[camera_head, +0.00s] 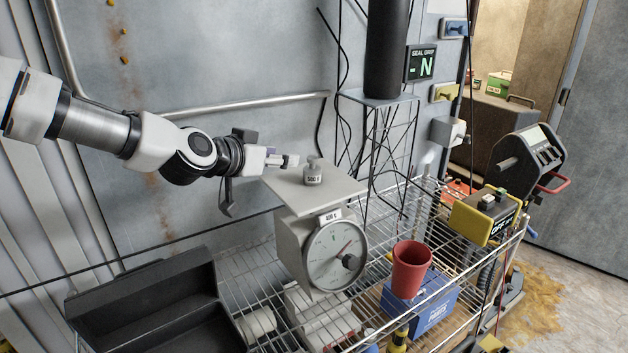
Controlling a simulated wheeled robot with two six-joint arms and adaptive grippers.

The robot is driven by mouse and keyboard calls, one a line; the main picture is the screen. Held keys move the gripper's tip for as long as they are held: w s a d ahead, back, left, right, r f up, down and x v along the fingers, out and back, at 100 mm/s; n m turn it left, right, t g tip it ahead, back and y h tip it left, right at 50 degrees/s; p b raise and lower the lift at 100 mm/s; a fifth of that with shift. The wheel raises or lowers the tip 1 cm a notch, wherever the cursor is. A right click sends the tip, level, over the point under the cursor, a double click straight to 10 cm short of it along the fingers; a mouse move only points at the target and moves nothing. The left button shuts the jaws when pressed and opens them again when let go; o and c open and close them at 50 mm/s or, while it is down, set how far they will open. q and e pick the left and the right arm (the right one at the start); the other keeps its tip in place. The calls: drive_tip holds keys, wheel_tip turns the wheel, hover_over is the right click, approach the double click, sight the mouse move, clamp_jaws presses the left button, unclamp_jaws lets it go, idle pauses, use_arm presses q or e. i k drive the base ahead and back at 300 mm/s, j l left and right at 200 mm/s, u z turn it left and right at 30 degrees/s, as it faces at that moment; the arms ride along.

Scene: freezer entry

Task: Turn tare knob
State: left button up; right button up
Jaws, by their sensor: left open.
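A grey scale (296,240) with a round dial (332,262) stands on the wire shelf. A small label above the dial carries a reading. A grey weight marked 500 G (312,174) stands on the scale's flat pan (335,191). My left gripper (285,160) is at the left of the weight, above the pan's back left edge, open. I cannot tell whether it touches the weight. The right gripper is not in view.
A red cup (410,268) stands on a blue box (434,302) right of the scale. A black open bin (150,310) is at the lower left. A yellow and black box (484,214) is at the right. A pipe (240,103) runs along the wall behind.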

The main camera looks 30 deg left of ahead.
sight(351, 262)
drive_tip(key=i+l+u, duration=0.15)
drive_tip(key=l+u, duration=0.3)
drive_tip(key=l, duration=0.95)
drive_tip(key=k+l+u, duration=0.1)
drive_tip(key=l+u, duration=0.4)
drive_tip(key=l, duration=0.9)
